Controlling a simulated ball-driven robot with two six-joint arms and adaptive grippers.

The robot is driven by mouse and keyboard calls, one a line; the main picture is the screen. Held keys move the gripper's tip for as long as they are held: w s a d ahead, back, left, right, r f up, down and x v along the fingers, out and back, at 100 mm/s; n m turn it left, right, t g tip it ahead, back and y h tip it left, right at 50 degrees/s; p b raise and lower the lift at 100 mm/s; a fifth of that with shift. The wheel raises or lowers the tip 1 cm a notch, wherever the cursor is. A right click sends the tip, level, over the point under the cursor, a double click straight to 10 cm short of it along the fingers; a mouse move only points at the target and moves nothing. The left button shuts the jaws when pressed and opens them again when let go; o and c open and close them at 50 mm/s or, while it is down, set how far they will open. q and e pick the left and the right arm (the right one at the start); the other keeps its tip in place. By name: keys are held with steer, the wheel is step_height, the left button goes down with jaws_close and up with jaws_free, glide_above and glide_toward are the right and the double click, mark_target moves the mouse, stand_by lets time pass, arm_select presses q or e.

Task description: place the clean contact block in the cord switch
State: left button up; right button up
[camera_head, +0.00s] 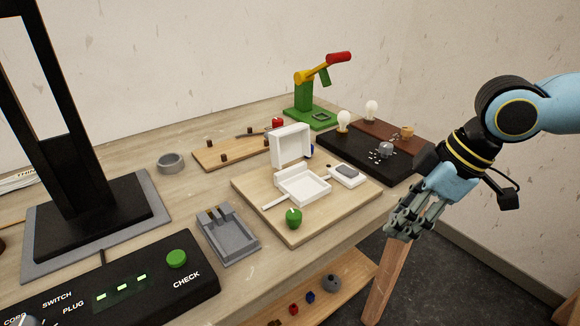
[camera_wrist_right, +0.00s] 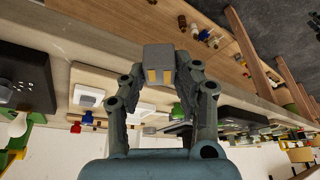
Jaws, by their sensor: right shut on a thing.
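My right gripper (camera_head: 405,222) hangs at the right of the head view, past the table's right edge and apart from the switch. The block is hidden or too small to make out in the head view. The open white cord switch base (camera_head: 305,190) lies on a pale wooden board (camera_head: 325,225), with a white upright cover (camera_head: 290,145) behind it. A white piece with a grey rocker (camera_head: 347,173) lies to its right. My left gripper is out of view.
A grey tray (camera_head: 235,250) stands left of the board, and a green knob (camera_head: 294,217) is on the board's front part. A black base (camera_head: 355,155) with bulbs and a green stand (camera_head: 310,118) are behind. A black check panel (camera_head: 130,275) fills the front left.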

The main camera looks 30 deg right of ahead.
steer(key=w+r+m+p, duration=0.2)
steer(key=w+r+p, duration=0.65)
steer(key=r, duration=0.25)
glide_above(299, 187)
steer(key=s, duration=0.2)
steer(key=shift+t+h, duration=0.3)
steer(key=shift+h, duration=0.1)
steer(key=f, duration=0.6)
steer(key=shift+w+d+f, duration=0.15)
steer(key=shift+d+f, duration=0.2)
steer(key=shift+d, duration=0.05)
steer(key=shift+w+f, duration=0.1)
steer(key=shift+f, duration=0.1)
step_height(299, 187, down, 3)
steer(key=shift+f, duration=0.2)
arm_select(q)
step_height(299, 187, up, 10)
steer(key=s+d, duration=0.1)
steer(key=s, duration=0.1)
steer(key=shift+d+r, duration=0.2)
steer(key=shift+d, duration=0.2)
arm_select(e)
steer(key=shift+f, duration=0.25)
